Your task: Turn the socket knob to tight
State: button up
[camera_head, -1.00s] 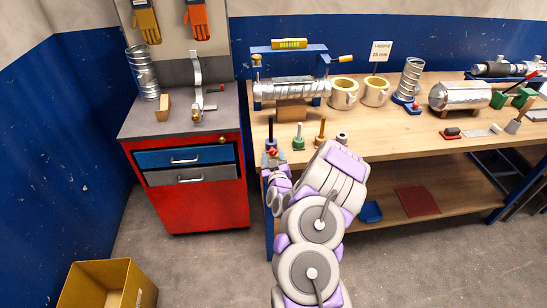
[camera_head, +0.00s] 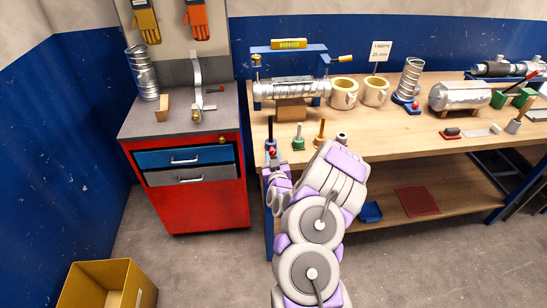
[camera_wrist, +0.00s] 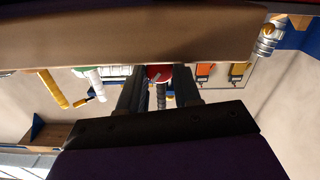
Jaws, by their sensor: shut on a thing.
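The red socket knob (camera_head: 272,152) is at the front left edge of the wooden bench, near a dark blue post. In the wrist view, the red knob (camera_wrist: 159,73) sits between the two dark fingers of my gripper (camera_wrist: 157,82). My gripper is shut on the knob.
A green-based post (camera_head: 298,140) and an orange-handled post (camera_head: 320,132) stand close to the right of the knob. A clamped silver duct (camera_head: 290,88) lies behind. The red cabinet (camera_head: 200,205) is to the left. Floor at lower left is open beside a cardboard box (camera_head: 110,285).

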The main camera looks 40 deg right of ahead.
jog(key=m+b, duration=0.1)
jog(key=m, duration=0.5)
jog(key=shift+m, duration=0.3)
jog(key=shift+d, duration=0.1)
dwell(0.4)
jog(key=o, duration=1.1)
jog(key=shift+c, duration=0.2)
